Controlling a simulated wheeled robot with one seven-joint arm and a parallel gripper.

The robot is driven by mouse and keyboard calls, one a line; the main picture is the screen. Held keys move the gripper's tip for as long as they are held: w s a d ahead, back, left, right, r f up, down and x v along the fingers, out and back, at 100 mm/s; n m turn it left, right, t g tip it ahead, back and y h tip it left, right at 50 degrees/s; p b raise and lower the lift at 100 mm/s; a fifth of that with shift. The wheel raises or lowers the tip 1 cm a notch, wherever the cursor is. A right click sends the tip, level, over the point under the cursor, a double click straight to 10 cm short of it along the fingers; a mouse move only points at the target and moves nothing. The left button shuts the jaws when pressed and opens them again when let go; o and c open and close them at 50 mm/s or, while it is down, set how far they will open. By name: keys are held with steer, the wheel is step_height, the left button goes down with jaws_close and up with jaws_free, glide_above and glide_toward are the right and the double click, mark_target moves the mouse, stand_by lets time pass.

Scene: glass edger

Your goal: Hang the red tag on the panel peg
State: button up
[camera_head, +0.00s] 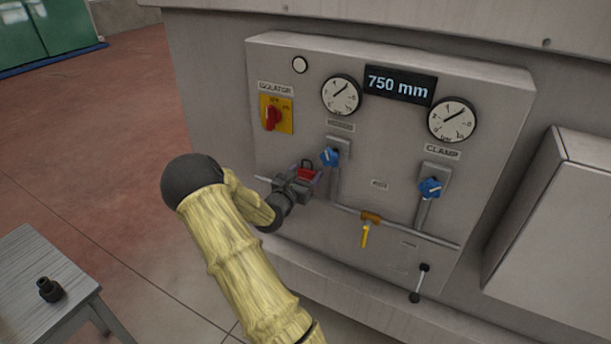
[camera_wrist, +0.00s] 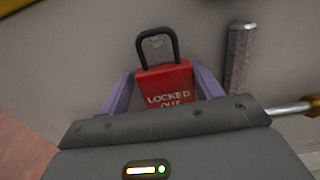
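The red tag (camera_wrist: 165,84) reads "LOCKED OUT" and has a black loop (camera_wrist: 144,50) on top. It is upright between the two purple fingers of my gripper (camera_wrist: 164,82), which touch its side edges. In the head view, the red tag (camera_head: 308,175) and my gripper (camera_head: 298,182) are close to the grey panel (camera_head: 385,145), below the isolator switch. A small pale shape, perhaps the peg (camera_wrist: 156,41), shows inside the loop. I cannot tell whether the loop is around it or only in front of it.
A horizontal pipe (camera_head: 430,237) with a yellow-handled valve (camera_head: 366,235) runs low on the panel. A blue valve knob (camera_head: 329,156) sits just right of the tag. A vertical metal pipe (camera_wrist: 240,55) stands right of my gripper. A grey table (camera_head: 35,285) is at lower left.

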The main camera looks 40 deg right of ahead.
steer(key=shift+s+d+f+g, duration=0.3)
steer(key=shift+s+d+f, duration=0.1)
steer(key=shift+s, duration=0.15)
steer(key=shift+s+a+f+b, duration=0.15)
steer(key=shift+s+a+b, duration=0.1)
steer(key=shift+b, duration=0.2)
steer(key=w+b+v, duration=0.1)
steer(key=b+v, duration=0.4)
steer(key=v, duration=1.2)
steer(key=shift+a+r, duration=0.25)
steer(key=shift+r, duration=0.1)
